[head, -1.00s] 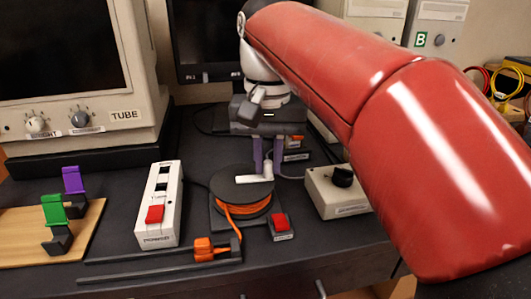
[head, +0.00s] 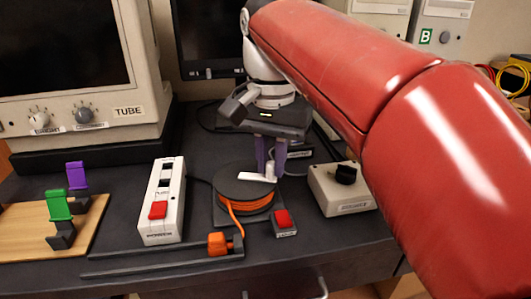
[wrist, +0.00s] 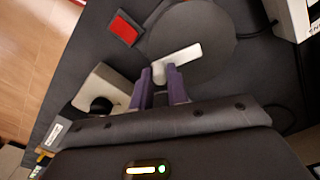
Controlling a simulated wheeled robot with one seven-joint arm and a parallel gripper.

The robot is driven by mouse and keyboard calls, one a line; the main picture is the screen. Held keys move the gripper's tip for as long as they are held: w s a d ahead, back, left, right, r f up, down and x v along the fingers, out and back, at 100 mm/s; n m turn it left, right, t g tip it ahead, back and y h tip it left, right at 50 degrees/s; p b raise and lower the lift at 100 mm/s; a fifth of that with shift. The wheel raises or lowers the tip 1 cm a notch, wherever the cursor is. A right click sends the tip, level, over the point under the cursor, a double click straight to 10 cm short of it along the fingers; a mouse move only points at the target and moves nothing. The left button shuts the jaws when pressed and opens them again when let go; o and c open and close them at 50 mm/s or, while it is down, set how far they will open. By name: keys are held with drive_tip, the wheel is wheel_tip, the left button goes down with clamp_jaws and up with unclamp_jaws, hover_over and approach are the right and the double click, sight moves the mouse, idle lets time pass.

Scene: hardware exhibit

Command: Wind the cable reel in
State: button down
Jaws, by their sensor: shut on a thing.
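The cable reel (head: 232,184) has a dark round top and orange cable (head: 258,204) wound beneath it. A white crank arm (head: 252,177) lies across its top and also shows in the wrist view (wrist: 180,60). My gripper (head: 271,172) has purple fingers, shut on the crank's handle at the right side of the reel. The fingers (wrist: 158,74) hide most of the handle in the wrist view. The cable runs forward to an orange plug (head: 217,244) in the dark rail (head: 155,263) in front of the reel.
A red button (head: 283,219) sits right of the reel. A white power strip (head: 162,190) with a red switch stands left. A beige box (head: 335,194) with a black knob is at the right. Farther left is a wooden board (head: 25,235) with green and purple clips.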

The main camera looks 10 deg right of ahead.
drive_tip(key=c, duration=1.4)
unclamp_jaws()
drive_tip(key=shift+o, duration=0.2)
drive_tip(key=shift+r, duration=0.15)
wheel_tip(320, 180, up, 8)
drive_tip(key=shift+f, duration=0.2)
drive_tip(key=shift+s, duration=0.1)
